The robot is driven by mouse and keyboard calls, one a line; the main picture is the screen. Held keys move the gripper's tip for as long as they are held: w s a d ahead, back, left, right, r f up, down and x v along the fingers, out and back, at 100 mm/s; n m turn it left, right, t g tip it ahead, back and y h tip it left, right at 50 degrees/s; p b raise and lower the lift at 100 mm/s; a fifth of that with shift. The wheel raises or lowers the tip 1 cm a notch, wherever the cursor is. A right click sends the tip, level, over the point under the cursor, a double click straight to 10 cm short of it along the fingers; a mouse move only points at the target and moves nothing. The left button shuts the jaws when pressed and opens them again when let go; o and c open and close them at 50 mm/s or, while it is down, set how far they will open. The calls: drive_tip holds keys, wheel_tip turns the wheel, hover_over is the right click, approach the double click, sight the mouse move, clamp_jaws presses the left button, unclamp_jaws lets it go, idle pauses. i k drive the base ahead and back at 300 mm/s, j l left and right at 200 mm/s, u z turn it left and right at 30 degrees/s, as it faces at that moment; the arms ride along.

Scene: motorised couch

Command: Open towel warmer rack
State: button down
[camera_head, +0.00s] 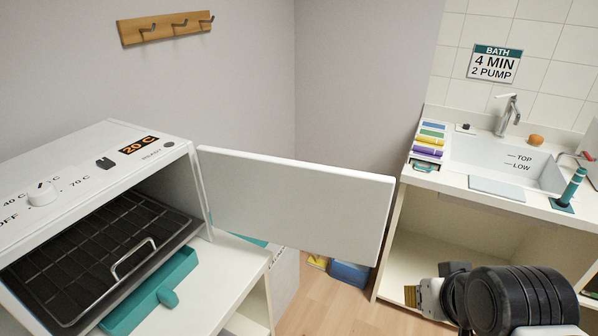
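The towel warmer (95,165) is a white box at the left with a dial and a 20 C display on its sloped top. Its white door (295,205) stands swung wide open to the right. Inside lies a dark wire rack (85,250) with a silver loop handle (133,260) near its front; I cannot tell how far out it sits. My gripper (413,296) is at the lower right, well away from the rack and beyond the door. Only a small striped tip shows beside my dark arm, so its opening is unclear.
A teal tray (150,292) lies on the white counter below the rack. The open door stands between my arm and the warmer's mouth. At the right is a sink counter (440,180) with coloured items and an open cabinet below. Blue and yellow items (350,274) lie on the floor.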

sight(116, 275)
drive_tip(key=i+l+u, duration=0.9)
drive_tip(key=l+u, duration=0.15)
drive_tip(key=i+l+u, duration=0.15)
drive_tip(key=l+u, duration=0.2)
drive_tip(key=l, duration=0.2)
drive_tip(key=i+l+u, duration=0.1)
drive_tip(key=l+u, duration=0.65)
drive_tip(key=u, duration=0.15)
drive_tip(key=l+u, duration=0.75)
drive_tip(key=u, duration=0.2)
drive_tip(key=k+l+u, duration=0.2)
drive_tip(key=u, duration=0.25)
drive_tip(key=l, duration=0.1)
